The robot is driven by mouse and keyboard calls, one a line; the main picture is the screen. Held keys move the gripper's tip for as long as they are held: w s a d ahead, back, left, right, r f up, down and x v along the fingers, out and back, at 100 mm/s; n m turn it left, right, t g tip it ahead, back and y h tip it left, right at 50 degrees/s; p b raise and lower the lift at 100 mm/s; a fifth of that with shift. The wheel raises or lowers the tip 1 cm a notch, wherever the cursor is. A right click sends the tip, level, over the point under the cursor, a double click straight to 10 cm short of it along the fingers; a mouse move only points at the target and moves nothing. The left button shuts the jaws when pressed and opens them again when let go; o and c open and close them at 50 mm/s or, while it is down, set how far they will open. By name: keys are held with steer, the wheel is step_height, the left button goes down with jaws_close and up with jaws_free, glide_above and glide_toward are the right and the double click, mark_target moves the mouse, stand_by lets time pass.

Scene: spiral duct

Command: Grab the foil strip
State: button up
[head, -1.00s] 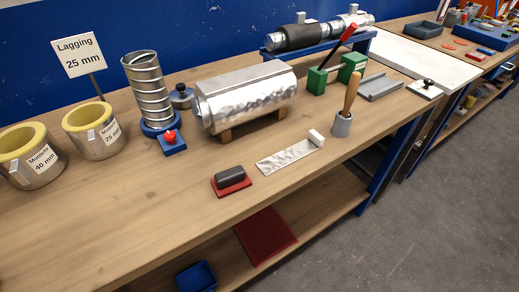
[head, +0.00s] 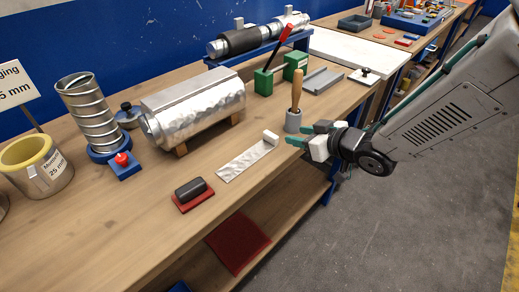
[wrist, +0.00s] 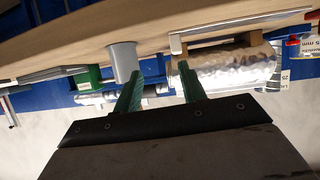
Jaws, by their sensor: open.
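The foil strip (head: 240,164) is a flat, crinkled silver strip lying on the wooden bench, with a small pale block (head: 271,137) at its far right end. In the wrist view, which looks upside down, the strip (wrist: 245,27) appears as a thin silver line near the top. My gripper (head: 307,135) is at the bench's front edge, right of the pale block and apart from the strip. Its green fingers are open, and in the wrist view the space between the fingertips (wrist: 160,85) is empty.
A grey cup (head: 293,122) holding a wooden-handled tool stands close behind my gripper. A foil-clad cylinder (head: 195,105) on wooden supports lies behind the strip. A dark block on a red base (head: 192,196) sits left of the strip. Bare bench surrounds the strip's near end.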

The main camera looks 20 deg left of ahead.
mark_target(273, 135)
steer(key=shift+s+a+f+n+g+y, duration=0.25)
steer(key=shift+s+a+f+g, duration=0.1)
steer(key=shift+a, duration=0.3)
steer(key=shift+s+a+f+n+g+y, duration=0.2)
steer(key=shift+s+a+g+y, duration=0.1)
steer(key=shift+a, duration=0.3)
steer(key=x, duration=0.7)
steer(key=shift+w+a, duration=0.15)
steer(key=shift+r, duration=0.1)
jaws_close()
